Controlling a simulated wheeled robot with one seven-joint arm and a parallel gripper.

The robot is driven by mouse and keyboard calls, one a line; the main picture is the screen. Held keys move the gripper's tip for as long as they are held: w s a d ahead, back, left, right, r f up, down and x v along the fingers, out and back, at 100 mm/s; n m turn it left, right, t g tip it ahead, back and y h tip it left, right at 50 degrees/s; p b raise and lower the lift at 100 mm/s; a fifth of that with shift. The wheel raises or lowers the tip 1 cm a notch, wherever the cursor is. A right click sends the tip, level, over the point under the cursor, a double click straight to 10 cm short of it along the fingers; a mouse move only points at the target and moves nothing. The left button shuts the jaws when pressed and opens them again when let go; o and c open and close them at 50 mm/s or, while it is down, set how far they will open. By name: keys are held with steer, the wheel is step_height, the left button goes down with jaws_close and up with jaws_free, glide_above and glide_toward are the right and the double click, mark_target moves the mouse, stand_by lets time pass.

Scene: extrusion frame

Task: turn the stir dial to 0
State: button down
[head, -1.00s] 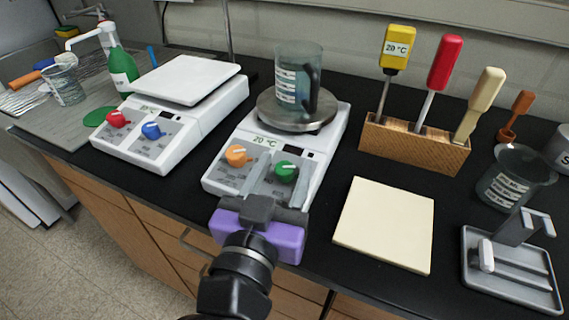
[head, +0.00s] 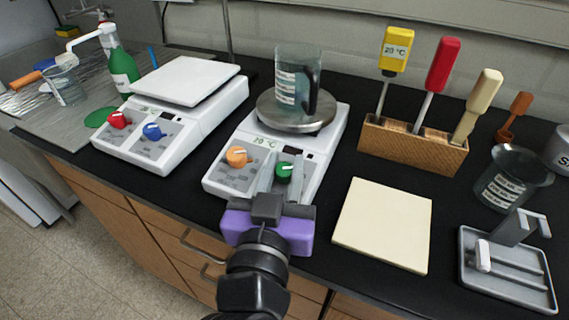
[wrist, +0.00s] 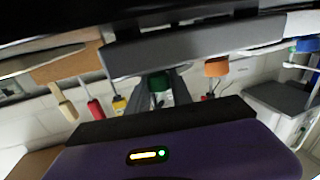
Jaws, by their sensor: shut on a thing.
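The hotplate (head: 225,186) has an orange dial (head: 238,157) on the left of its front panel and a green dial (head: 284,169) on the right. The panel lettering is too small to read, so I cannot tell which dial is marked stir. My gripper (head: 282,174) has one finger on each side of the green dial and is shut on it. In the wrist view the green dial (wrist: 158,83) sits between the fingers, with the orange dial (wrist: 216,67) free to the right. The green dial's white mark is partly visible; its setting is unreadable.
A glass beaker (head: 291,84) stands on the hotplate's round top. A white scale-like device (head: 170,141) with red and blue dials is on the left. A cream pad (head: 383,226), a wooden tool block (head: 413,147) and a grey stand (head: 508,270) are on the right.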

steer(key=shift+y, duration=0.3)
steer(key=c, duration=1.1)
jaws_free()
steer(key=shift+c, duration=0.2)
steer(key=s, duration=0.7)
steer(key=shift+s+a+b, duration=0.3)
steer(key=shift+s+b, duration=0.1)
